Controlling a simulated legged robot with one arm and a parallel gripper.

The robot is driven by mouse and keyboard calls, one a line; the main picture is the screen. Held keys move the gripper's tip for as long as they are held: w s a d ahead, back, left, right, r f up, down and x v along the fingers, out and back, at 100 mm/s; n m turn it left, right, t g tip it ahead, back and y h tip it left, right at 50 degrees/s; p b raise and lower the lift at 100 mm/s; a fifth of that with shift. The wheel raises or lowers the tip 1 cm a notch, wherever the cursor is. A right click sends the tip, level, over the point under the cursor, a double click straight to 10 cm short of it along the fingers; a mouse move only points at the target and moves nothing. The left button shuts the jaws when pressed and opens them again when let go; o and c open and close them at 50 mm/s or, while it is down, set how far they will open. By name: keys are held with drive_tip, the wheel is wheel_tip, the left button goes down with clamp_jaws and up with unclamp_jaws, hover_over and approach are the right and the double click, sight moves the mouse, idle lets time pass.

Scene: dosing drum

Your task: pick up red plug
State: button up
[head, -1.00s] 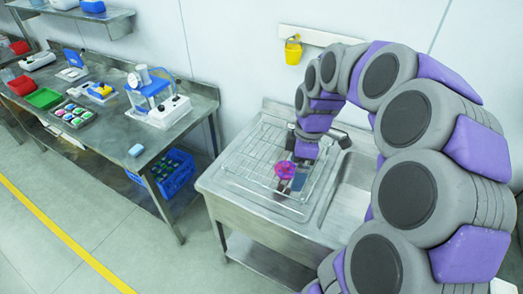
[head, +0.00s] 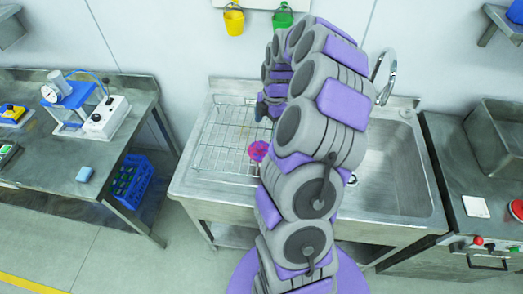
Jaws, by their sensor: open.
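A small round red-magenta thing (head: 258,151) shows at the right side of the wire rack, just left of my arm. It may be the red plug, but its shape is too small to tell. My gripper (head: 267,109) is open, over the rack and farther back than the round thing. My own arm links partly hide the gripper, so its fingertips and the space between them are not clear. I see nothing held in it.
The wire rack (head: 207,152) lies on the left part of a steel sink unit. The basin (head: 392,185) and tap (head: 384,72) are on the right. A bench (head: 50,166) with devices stands left, with a blue crate (head: 131,183) below. A steel counter (head: 450,165) stands right.

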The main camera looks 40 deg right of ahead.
sight(261, 145)
drive_tip(key=a+f, duration=0.1)
drive_tip(key=f, duration=0.1)
drive_tip(key=a+f, duration=0.2)
drive_tip(key=shift+a+f, duration=0.1)
drive_tip(key=shift+a, duration=0.05)
drive_tip(key=f, duration=0.5)
drive_tip(key=shift+d+b, duration=0.4)
drive_tip(key=shift+a+f, duration=0.1)
drive_tip(key=shift+a, duration=0.7)
drive_tip(key=shift+c, duration=0.8)
drive_tip(key=c, duration=0.3)
drive_tip(key=shift+d, duration=0.45)
drive_tip(key=shift+c, duration=1.1)
